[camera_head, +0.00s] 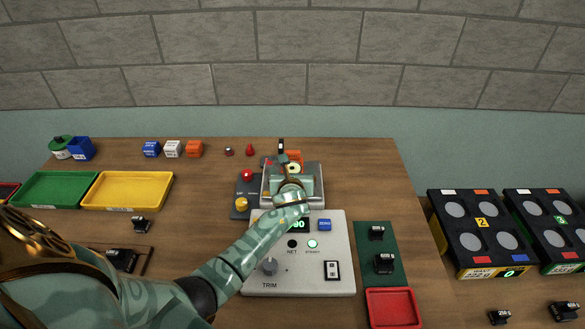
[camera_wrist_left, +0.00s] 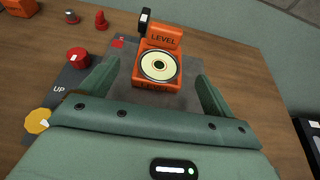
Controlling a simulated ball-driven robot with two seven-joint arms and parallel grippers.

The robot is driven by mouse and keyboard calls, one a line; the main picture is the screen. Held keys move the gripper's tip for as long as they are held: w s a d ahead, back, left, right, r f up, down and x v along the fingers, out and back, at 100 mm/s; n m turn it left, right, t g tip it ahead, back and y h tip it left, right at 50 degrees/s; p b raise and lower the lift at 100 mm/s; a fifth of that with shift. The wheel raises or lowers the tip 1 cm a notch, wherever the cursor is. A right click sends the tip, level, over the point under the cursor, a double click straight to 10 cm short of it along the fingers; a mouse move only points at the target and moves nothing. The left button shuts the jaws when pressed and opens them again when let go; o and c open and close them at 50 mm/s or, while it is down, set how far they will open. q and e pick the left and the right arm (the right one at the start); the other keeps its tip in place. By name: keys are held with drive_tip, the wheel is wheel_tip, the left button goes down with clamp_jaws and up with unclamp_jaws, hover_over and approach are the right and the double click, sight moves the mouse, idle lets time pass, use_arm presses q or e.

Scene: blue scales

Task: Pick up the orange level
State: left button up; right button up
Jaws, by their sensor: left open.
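The orange level (camera_wrist_left: 157,83) is a block with a round bubble dial and the word LEVEL on it. It stands on the grey scale plate (camera_head: 319,172) in the head view, where my gripper hides most of it and only a bit of orange (camera_head: 294,155) shows. My left gripper (camera_head: 291,178) is over the plate. In the left wrist view its two fingers (camera_wrist_left: 155,80) are spread, one on each side of the level, with a gap on both sides. A small black weight (camera_wrist_left: 145,20) is at the level's far end. My right gripper is not in view.
The scale console (camera_head: 300,270) is below my left forearm. Green (camera_head: 22,203) and yellow (camera_head: 97,205) trays lie left. A red tray (camera_head: 392,322) and black weights lie right.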

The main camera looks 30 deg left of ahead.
sight(292, 168)
use_arm(q)
drive_tip(key=b+x, duration=0.1)
drive_tip(key=x, duration=0.3)
drive_tip(key=shift+f+b, duration=0.3)
drive_tip(key=shift+b, duration=0.1)
drive_tip(key=shift+w+a, duration=0.15)
drive_tip(key=shift+w, duration=0.1)
drive_tip(key=shift+r, duration=0.1)
drive_tip(key=c, duration=1.1)
drive_tip(key=shift+c, duration=0.3)
